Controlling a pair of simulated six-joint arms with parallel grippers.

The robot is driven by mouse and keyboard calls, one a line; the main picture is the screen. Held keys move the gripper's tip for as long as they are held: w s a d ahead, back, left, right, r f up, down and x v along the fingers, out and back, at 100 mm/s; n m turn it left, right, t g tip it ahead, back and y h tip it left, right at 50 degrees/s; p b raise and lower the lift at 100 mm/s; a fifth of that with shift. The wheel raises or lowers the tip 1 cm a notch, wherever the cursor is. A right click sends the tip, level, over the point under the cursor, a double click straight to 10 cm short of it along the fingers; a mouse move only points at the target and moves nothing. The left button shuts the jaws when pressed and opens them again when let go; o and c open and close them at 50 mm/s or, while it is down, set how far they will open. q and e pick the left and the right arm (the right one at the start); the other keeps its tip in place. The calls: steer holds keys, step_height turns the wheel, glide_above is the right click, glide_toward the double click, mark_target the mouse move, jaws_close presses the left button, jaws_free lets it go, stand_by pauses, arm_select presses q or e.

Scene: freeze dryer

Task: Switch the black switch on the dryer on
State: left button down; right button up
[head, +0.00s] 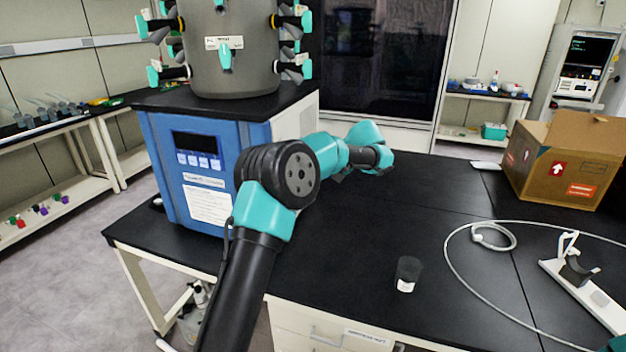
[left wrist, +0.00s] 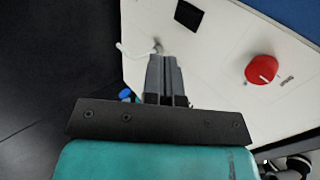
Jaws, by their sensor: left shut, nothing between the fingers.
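The dryer (head: 155,150) has a blue front with a dark display and a white side panel (left wrist: 215,60). In the left wrist view this panel carries a black square (left wrist: 188,14), which may be the black switch, and a red knob (left wrist: 262,68). The switch's position cannot be read, and it cannot be made out in the head view. My left gripper (left wrist: 164,60) is shut and empty, its fingers in front of the panel, below and left of the black square in the picture. Whether they touch the panel cannot be told. My right gripper is not visible.
The dryer stands on a black bench (head: 390,215). A dark-capped jar (head: 407,274), a white cable (head: 450,265), a white stand (head: 590,290) and an open cardboard box (head: 555,165) are to the right. A grey chamber with several valves (head: 230,60) tops the dryer.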

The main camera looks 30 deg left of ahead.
arm_select(q)
steer(key=shift+f, duration=0.1)
steer(key=a+r+x, duration=0.1)
steer(key=x, duration=1.1)
steer(key=shift+s+a, duration=0.2)
steer(key=shift+a, duration=0.45)
